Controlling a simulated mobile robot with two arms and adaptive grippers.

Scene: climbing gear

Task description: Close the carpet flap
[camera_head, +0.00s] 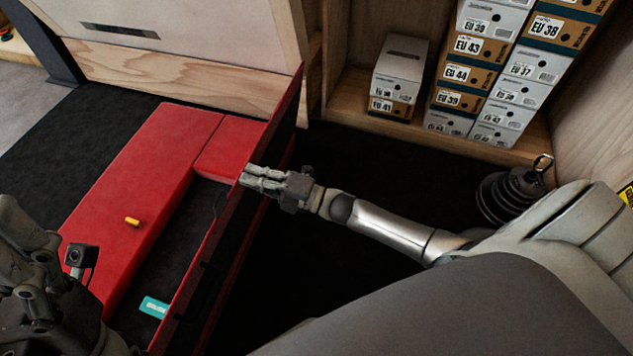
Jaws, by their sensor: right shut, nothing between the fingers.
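A panel with a red edge and a dark face, which looks like the carpet flap (283,125), stands raised along the right side of a red box-like unit (135,185). It runs from the upper middle down to the bottom left. My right gripper (248,176) is shut and empty, reaching in from the right with its fingertips at the flap's upper edge. I cannot tell whether they touch it. My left gripper (22,270) is partly in view at the lower left, and its fingertips are unclear.
A dark recess (185,240) beside the red top holds a teal item (153,307). A small yellow piece (132,221) lies on the red top. Shoe boxes (470,75) fill a wooden shelf at the back right. Dark round weights (508,194) stand at the right.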

